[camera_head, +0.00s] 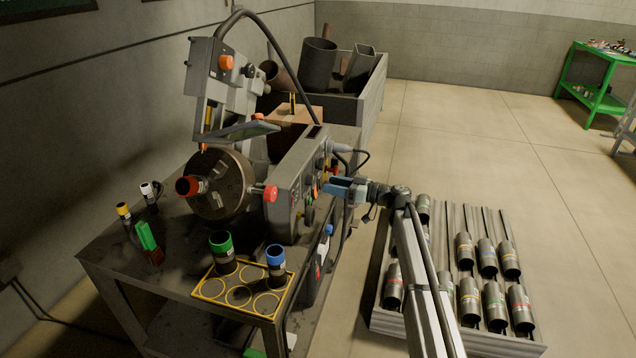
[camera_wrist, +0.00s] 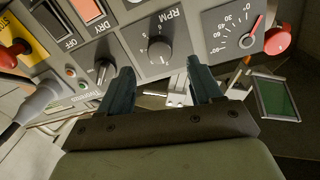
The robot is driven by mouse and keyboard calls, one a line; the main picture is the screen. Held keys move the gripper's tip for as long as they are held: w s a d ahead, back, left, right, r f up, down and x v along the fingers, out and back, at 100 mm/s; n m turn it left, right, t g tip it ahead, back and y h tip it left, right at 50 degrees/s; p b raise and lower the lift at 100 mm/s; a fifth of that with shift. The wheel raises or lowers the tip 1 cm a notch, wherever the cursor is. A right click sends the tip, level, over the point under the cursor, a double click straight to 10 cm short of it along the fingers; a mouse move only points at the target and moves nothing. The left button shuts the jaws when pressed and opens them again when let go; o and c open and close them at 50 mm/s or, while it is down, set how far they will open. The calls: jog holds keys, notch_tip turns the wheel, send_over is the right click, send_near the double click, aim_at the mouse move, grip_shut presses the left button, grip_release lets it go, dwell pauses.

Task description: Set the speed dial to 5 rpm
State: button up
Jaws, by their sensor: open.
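The speed dial (camera_wrist: 160,50) is a dark round knob on a grey panel plate marked RPM in the wrist view. Small numbers ring it, but the pointer's setting is too small to read. My gripper (camera_wrist: 160,70) is open, with one finger to each side below the dial in the picture. Nothing is between the fingers, and they look apart from the knob. In the head view my gripper (camera_head: 335,187) is at the front face of the grey control box (camera_head: 284,195). The dial cannot be made out clearly there.
Beside the dial are a second knob (camera_wrist: 104,70), a red-needled angle gauge (camera_wrist: 246,41), a red knob (camera_wrist: 278,41), ON/OFF buttons and a red stop button (camera_wrist: 12,52) on yellow.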

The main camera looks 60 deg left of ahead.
aim_at(313, 181)
jog(key=shift+x, duration=2.9)
jog(key=c, duration=1)
